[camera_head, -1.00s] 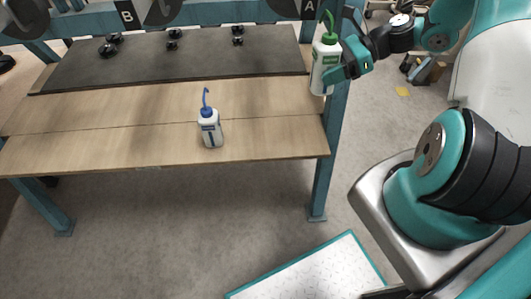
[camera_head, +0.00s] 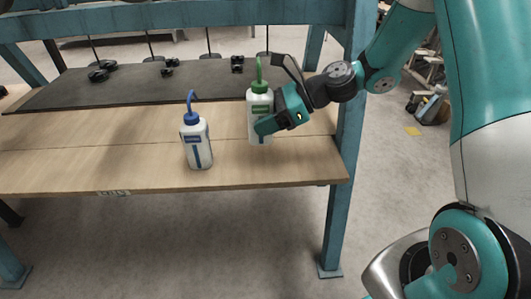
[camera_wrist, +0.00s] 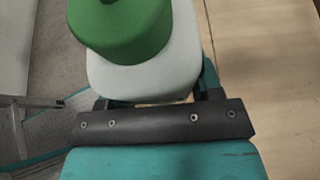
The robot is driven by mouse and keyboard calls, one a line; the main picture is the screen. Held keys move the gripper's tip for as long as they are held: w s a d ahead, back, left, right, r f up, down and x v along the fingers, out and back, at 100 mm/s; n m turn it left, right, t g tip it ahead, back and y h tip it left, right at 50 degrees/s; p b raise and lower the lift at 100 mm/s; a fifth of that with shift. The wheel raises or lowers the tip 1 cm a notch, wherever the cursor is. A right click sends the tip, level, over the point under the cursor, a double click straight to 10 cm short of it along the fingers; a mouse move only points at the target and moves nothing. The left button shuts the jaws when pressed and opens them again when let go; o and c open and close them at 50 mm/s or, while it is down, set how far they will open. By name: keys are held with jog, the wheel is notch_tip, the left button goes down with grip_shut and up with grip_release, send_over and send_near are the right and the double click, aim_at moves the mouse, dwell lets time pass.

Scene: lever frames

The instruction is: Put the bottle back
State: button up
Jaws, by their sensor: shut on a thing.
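A white bottle with a green cap and green spout (camera_head: 260,106) stands upright in my gripper (camera_head: 265,126) in the head view. My gripper is shut around its body from the right. The bottle is over the right part of the wooden table (camera_head: 110,160); I cannot tell whether its base touches the top. In the wrist view, the green cap (camera_wrist: 125,30) and white shoulder (camera_wrist: 150,72) fill the upper middle, in front of my gripper (camera_wrist: 158,100). A second white bottle with a blue cap and blue spout (camera_head: 197,142) stands on the table to the left.
A dark mat (camera_head: 130,84) covers the table's back, with several small black parts (camera_head: 102,72) on it. A blue post (camera_head: 345,150) stands at the table's right edge. Bare wood lies left of the blue-capped bottle.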

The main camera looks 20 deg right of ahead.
aim_at(264, 141)
notch_tip(264, 141, down, 6)
jog(key=b, duration=0.3)
jog(key=shift+f, duration=0.25)
jog(key=shift+f, duration=0.15)
jog(key=o, duration=0.7)
jog(key=shift+o, duration=0.2)
